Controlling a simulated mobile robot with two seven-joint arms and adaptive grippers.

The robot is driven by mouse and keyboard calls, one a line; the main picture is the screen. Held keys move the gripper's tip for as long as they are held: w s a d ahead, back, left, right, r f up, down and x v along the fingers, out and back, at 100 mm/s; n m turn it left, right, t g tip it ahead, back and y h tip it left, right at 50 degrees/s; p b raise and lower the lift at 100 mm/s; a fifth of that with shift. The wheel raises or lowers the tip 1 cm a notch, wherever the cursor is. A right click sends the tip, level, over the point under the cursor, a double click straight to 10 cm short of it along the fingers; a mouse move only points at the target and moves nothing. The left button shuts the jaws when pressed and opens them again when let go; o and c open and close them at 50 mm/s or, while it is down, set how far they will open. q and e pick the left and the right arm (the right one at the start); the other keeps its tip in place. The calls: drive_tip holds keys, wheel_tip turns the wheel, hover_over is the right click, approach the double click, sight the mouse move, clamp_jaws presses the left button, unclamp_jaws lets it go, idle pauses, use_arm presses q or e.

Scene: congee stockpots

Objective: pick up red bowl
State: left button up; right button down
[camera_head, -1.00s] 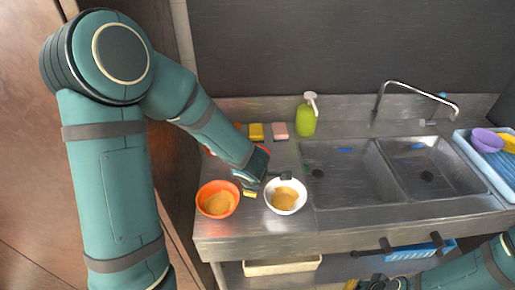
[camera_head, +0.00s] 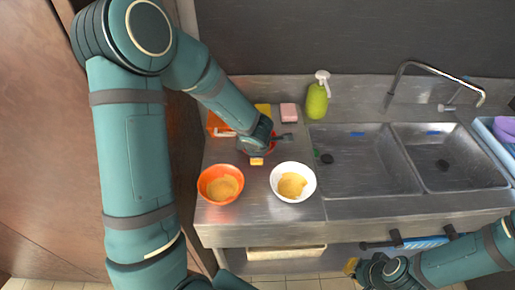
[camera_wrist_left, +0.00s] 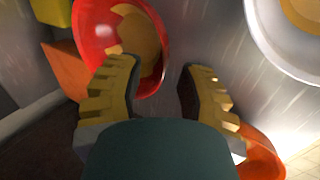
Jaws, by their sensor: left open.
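The red bowl (camera_head: 274,149) stands at the back left of the steel counter, mostly hidden behind my left gripper in the head view. In the left wrist view the red bowl (camera_wrist_left: 92,30) shows its tan contents. My left gripper (camera_wrist_left: 158,66) is open, with yellow ridged fingers. Its left finger overlaps the bowl's near rim in the picture, and its right finger is off to the right of the bowl. Nothing is held; I cannot tell whether it touches the rim. My right gripper (camera_head: 353,267) is low in front of the counter, its opening unclear.
An orange bowl (camera_head: 208,192) and a white bowl (camera_head: 305,191), both with tan contents, stand at the front left. A green bottle (camera_head: 317,101), pink sponge (camera_head: 289,112) and orange item (camera_head: 216,124) are behind. The double sink (camera_head: 365,165) is to the right.

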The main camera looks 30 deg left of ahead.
use_arm(q)
drive_tip(key=b+x, duration=0.2)
drive_tip(key=x, duration=0.3)
drive_tip(key=shift+a+f, duration=0.15)
drive_tip(key=shift+a, duration=0.05)
clamp_jaws()
drive_tip(key=shift+s, duration=0.1)
